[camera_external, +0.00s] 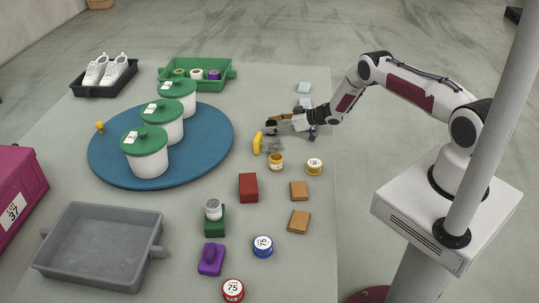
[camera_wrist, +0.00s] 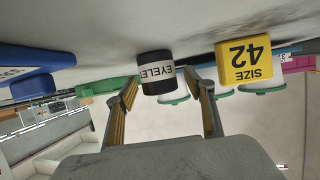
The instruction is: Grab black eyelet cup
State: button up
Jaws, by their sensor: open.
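The black eyelet cup (camera_wrist: 155,62) shows in the wrist view as a short dark cylinder with a white band lettered EYELET, upside down in the picture. My gripper (camera_wrist: 162,79) is open, with one finger on each side of the cup in the picture. I see no finger closed on it, and cannot tell how deep it sits between the fingertips. In the external view my gripper (camera_external: 274,126) is low over the table, and the cup is too small and covered to make out clearly. A yellow SIZE 42 block (camera_wrist: 244,63) stands close beside the cup; it also shows in the external view (camera_external: 258,143).
Green-lidded white pots (camera_external: 150,167) stand on a blue round mat (camera_external: 195,168). A grey tray (camera_external: 100,245) lies front left. A blue object (camera_wrist: 25,58) shows in the wrist view.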

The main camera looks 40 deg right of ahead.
aim_at(272, 122)
dwell(0.3)
jog(key=c, duration=1.3)
jog(key=shift+r, duration=0.1)
jog(key=shift+r, duration=4.9)
